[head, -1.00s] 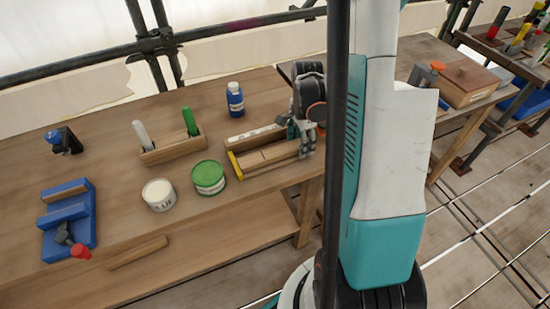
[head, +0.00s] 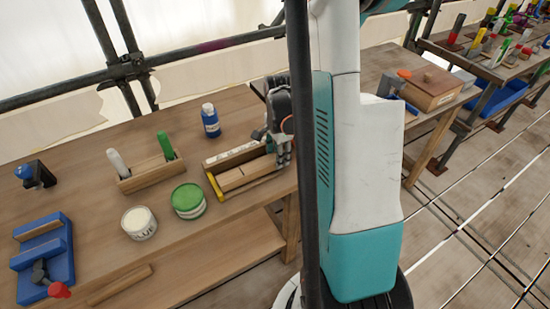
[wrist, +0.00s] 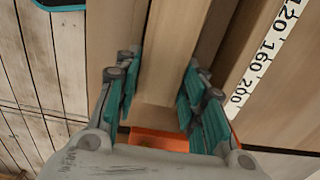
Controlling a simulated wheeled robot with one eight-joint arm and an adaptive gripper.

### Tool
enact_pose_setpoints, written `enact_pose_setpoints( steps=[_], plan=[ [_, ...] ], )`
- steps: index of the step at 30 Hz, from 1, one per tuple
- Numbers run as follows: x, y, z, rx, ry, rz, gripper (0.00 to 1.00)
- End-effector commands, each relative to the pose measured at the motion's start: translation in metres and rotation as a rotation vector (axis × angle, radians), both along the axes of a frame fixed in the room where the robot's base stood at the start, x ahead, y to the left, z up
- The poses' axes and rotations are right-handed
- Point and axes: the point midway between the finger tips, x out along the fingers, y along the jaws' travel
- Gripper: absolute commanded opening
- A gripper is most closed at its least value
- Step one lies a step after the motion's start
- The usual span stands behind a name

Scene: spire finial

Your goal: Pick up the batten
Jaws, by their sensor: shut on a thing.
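The batten (wrist: 172,45) is a pale wooden strip running away between my gripper's fingers in the wrist view. My gripper (wrist: 160,95) is shut on it, with teal pads on both sides. In the head view my gripper (head: 283,158) is at the right end of a yellow-edged wooden holder (head: 214,187). The batten (head: 233,180) shows there as pale wood at the holder, its right end hidden by my gripper. I cannot tell whether it is clear of the holder.
A numbered scale (wrist: 262,60) runs beside the batten. An orange part (wrist: 150,140) lies below the fingers. A blue bottle (head: 210,121), green tin (head: 188,201), glue tin (head: 139,223) and marker rack (head: 150,175) stand on the bench (head: 75,165). A dark pole (head: 303,150) crosses the view.

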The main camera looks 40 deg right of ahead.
Motion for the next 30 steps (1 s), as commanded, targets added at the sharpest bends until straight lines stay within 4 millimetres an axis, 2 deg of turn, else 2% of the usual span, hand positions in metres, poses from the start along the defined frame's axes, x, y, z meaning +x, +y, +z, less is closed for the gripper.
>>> enact_pose_setpoints(
  steps=[8, 18, 24, 30],
  plan=[
    [-0.001, 0.000, 0.056, 0.000, 0.000, 0.000, 0.08],
    [0.000, 0.000, 0.144, 0.000, 0.000, 0.000, 0.08],
    [0.000, 0.000, 0.175, 0.000, 0.000, 0.000, 0.08],
    [0.000, 0.000, 0.187, 0.000, 0.000, 0.000, 0.08]
  ],
)
